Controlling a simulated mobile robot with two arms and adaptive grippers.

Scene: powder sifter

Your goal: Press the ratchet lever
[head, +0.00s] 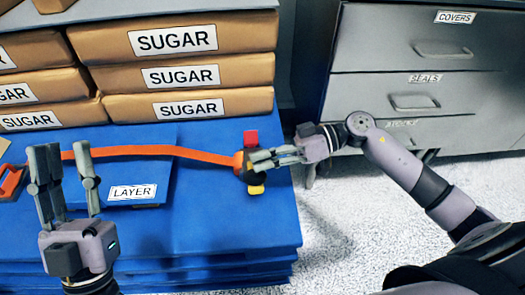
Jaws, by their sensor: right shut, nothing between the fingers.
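The ratchet (255,182) sits on the blue stack at its right side, with a red part (251,139) at its far end and a yellow part (256,190) at its near end. I cannot tell which part is the lever. An orange strap (160,151) runs from it to the left. My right gripper (254,163) is shut, its fingertips over the middle of the ratchet and hiding part of it; I cannot tell whether they touch. My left gripper (62,150) is open and empty, upright in front of the strap's left part.
Bags marked SUGAR (188,76) are stacked at the back left. A blue piece marked LAYER (120,203) lies under the strap on the blue stack (220,225). An orange-red handle (12,180) is at the left edge. A grey drawer cabinet (375,60) stands back right, with floor in front.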

